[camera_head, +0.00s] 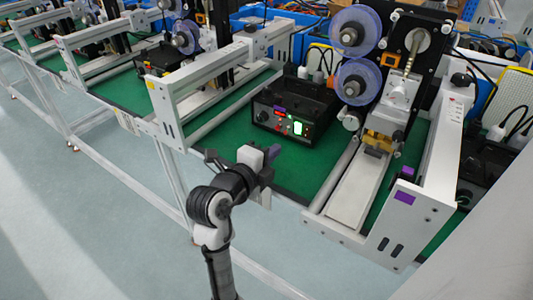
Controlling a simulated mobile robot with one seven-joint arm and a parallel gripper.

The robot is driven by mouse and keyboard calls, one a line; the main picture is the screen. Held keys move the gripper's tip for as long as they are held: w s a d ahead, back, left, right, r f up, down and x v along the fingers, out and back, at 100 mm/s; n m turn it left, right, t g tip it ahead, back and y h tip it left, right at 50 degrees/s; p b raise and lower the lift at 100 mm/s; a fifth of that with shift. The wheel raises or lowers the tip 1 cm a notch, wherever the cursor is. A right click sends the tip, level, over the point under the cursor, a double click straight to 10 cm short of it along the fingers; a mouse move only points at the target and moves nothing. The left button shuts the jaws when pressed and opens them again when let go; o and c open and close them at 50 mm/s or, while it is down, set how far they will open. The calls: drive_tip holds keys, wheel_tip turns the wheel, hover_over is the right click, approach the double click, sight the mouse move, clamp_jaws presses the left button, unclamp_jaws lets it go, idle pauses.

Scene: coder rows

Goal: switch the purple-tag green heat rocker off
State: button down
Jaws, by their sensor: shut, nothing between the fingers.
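A black control box (292,115) stands on the green bench surface at the centre of the head view. Its front has a lit green rocker (298,128), a small red display and knobs. A purple tag (404,197) is on the white frame at the right of this station. Which way the rocker is tipped is too small to tell. My gripper (272,153) is in front of and below the box, apart from it, near the bench's front edge. It is shut and empty.
Two purple-blue reels (357,82) and a white slide track (357,190) stand right of the box. A white frame (168,110) bounds the station on the left. Another station with a similar black box (155,62) lies further left. The grey floor in front is clear.

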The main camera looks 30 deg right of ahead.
sight(297, 128)
drive_tip(key=p+x, duration=0.1)
drive_tip(key=x, duration=0.2)
drive_tip(key=r+x, duration=0.1)
drive_tip(key=x, duration=0.2)
drive_tip(key=p+x, duration=0.1)
drive_tip(key=x, duration=0.1)
drive_tip(key=shift+w+d+r+p, duration=0.1)
drive_tip(key=shift+w+d+p, duration=0.25)
drive_tip(key=shift+d, duration=0.1)
drive_tip(key=shift+d+r+y+p, duration=0.3)
drive_tip(key=shift+r+p, duration=0.1)
drive_tip(key=shift+p, duration=0.3)
drive_tip(key=shift+f, duration=0.3)
drive_tip(key=shift+a, duration=0.1)
